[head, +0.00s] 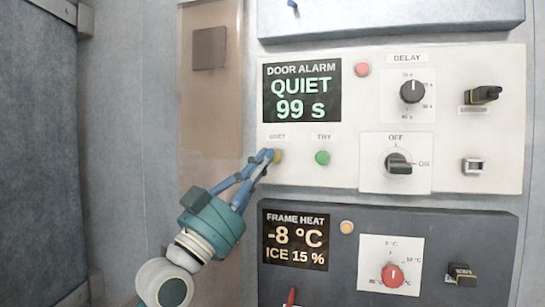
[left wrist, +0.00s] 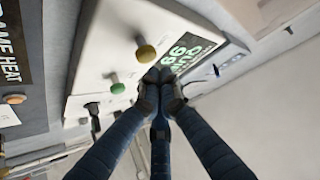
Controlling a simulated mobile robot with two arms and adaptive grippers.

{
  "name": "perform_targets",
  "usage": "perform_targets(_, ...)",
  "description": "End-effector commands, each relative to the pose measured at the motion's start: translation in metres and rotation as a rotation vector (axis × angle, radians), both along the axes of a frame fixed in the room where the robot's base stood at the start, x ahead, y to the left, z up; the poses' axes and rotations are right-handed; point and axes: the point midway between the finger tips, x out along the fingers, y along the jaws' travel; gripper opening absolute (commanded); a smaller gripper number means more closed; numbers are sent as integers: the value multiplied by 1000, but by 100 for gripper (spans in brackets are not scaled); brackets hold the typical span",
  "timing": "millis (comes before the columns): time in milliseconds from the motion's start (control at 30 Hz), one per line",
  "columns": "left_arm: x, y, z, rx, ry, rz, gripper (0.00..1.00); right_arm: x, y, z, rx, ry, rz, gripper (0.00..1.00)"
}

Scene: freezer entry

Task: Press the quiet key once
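The yellow quiet key (head: 277,156) sits under its QUIET label (head: 278,137) on the white door alarm panel (head: 345,110). My left gripper (head: 266,155) has its blue fingers drawn together, tips just left of the key and partly covering it in the head view. In the left wrist view the yellow key (left wrist: 146,53) stands out from the panel, with a visible gap beside the closed fingertips (left wrist: 162,88). The alarm display (head: 301,93) reads QUIET 99 s. My right gripper is not in view.
A green TRY button (head: 322,158) is right of the key. A red lamp (head: 362,69), a delay knob (head: 411,91) and an OFF/ON knob (head: 398,163) are farther right. The dark frame heat panel (head: 345,270) is below.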

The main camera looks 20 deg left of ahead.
Motion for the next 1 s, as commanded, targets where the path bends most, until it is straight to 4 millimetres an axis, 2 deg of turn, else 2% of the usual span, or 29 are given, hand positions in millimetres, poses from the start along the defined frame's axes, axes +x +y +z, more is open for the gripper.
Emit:
perform_targets(233,-5,0,1,1,-1,0,0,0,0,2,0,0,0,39)
perform_targets(700,-48,2,0,1,-1,1,0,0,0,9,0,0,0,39)
perform_targets(1000,-50,2,0,0,0,0,0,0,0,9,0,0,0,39)
